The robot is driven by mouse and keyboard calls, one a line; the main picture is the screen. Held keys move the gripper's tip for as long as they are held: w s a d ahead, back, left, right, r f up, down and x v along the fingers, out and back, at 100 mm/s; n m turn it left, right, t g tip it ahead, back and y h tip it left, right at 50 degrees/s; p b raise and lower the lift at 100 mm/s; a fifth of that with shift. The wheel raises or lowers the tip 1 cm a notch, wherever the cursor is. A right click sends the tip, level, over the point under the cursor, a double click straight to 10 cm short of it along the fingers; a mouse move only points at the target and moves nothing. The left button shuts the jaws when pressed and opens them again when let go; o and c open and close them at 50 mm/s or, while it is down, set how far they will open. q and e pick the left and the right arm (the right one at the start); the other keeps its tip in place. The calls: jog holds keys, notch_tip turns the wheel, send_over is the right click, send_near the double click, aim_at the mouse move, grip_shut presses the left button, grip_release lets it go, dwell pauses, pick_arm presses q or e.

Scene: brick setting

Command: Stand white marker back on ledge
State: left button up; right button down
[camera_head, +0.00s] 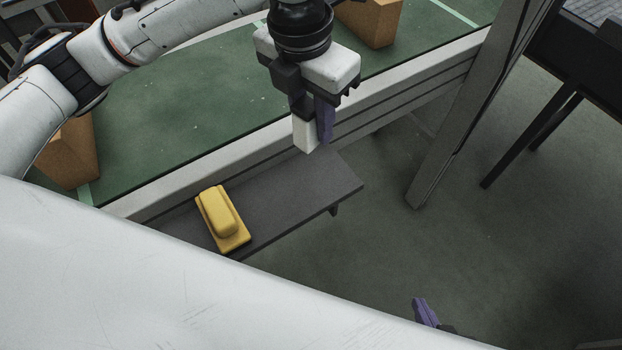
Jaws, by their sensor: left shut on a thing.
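My left gripper (314,112) reaches down from the top of the view and is shut on the white marker (306,136). The marker is a pale block shape, held roughly upright beside a purple finger. Its upper part is hidden by the gripper. Its lower end shows just at the back edge of the dark grey ledge (305,190); I cannot tell whether it touches.
A yellow eraser-like block (222,218) lies on the left part of the ledge. The ledge's right part looks bare. Behind it stands a green board (190,135) with a pale frame. Brown blocks (70,155) sit against the board. A grey post (465,110) rises on the right.

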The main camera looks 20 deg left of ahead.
pick_arm(q)
jog(key=f+m, duration=0.1)
jog(key=f, duration=0.2)
jog(key=f+m, duration=0.1)
jog(key=f, duration=0.2)
jog(key=f+m+b, duration=0.1)
jog(key=f, duration=0.3)
jog(key=shift+w+d+f, duration=0.1)
jog(key=shift+w+d, duration=0.1)
jog(key=shift+d, duration=0.1)
jog(key=shift+f, duration=0.15)
jog(key=o, duration=0.8)
jog(key=shift+o, duration=0.2)
jog(key=r, duration=0.8)
jog(key=s+a+r+p, duration=0.1)
jog(key=r, duration=0.3)
jog(key=shift+s+r, duration=0.1)
